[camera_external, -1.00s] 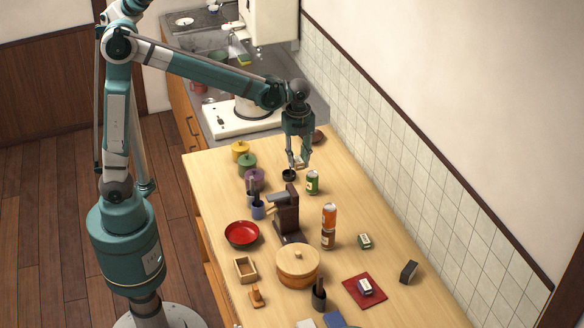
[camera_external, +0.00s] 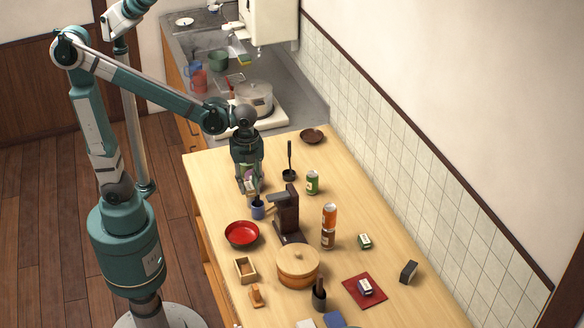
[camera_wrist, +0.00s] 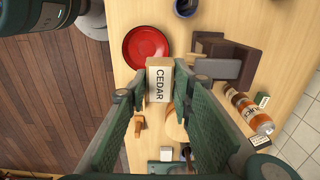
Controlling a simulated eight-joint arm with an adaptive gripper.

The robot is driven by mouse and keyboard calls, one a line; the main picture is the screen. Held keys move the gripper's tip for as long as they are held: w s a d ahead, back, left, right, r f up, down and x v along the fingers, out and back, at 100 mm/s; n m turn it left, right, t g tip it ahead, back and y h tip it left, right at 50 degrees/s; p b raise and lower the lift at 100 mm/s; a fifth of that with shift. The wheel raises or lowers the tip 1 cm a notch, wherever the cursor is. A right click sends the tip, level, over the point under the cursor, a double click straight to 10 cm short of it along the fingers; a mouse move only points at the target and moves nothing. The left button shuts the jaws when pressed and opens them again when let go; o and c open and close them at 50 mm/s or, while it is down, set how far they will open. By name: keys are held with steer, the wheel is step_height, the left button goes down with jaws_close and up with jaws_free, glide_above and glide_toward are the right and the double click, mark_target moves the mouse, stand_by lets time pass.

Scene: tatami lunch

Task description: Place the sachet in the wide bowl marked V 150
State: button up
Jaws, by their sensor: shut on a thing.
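My gripper (camera_external: 250,184) is shut on a tan block-shaped sachet with a white label reading CEDAR (camera_wrist: 159,86). The sachet sits between the fingertips in the wrist view. In the external view my gripper hangs over the left part of the table, behind the blue cup. A wide red bowl (camera_external: 241,234) stands in front of it; it also shows in the wrist view (camera_wrist: 140,45), beyond the sachet. A smaller dark brown bowl (camera_external: 312,136) stands at the table's back right. I cannot read a V 150 mark on either bowl.
A blue cup (camera_external: 258,211) and a dark upright device (camera_external: 287,214) stand close to my gripper. A lidded wooden tub (camera_external: 298,266), a small wooden box (camera_external: 245,268), and an orange can (camera_external: 329,214) stand nearer.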

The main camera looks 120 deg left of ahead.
steer(key=s+d+f, duration=0.1)
steer(key=f, duration=0.5)
steer(key=s+d+f, duration=0.1)
steer(key=d+f, duration=0.1)
steer(key=f, duration=0.4)
steer(key=shift+s, duration=0.35)
steer(key=shift+f, duration=0.1)
steer(key=b, duration=0.1)
glide_above(243, 239)
steer(key=shift+s+a+f, duration=0.1)
steer(key=shift+s+f, duration=0.05)
steer(key=shift+f, duration=2.75)
steer(key=shift+f, duration=0.1)
steer(key=shift+f+b, duration=0.55)
steer(key=shift+f, duration=1.4)
steer(key=shift+f, duration=0.15)
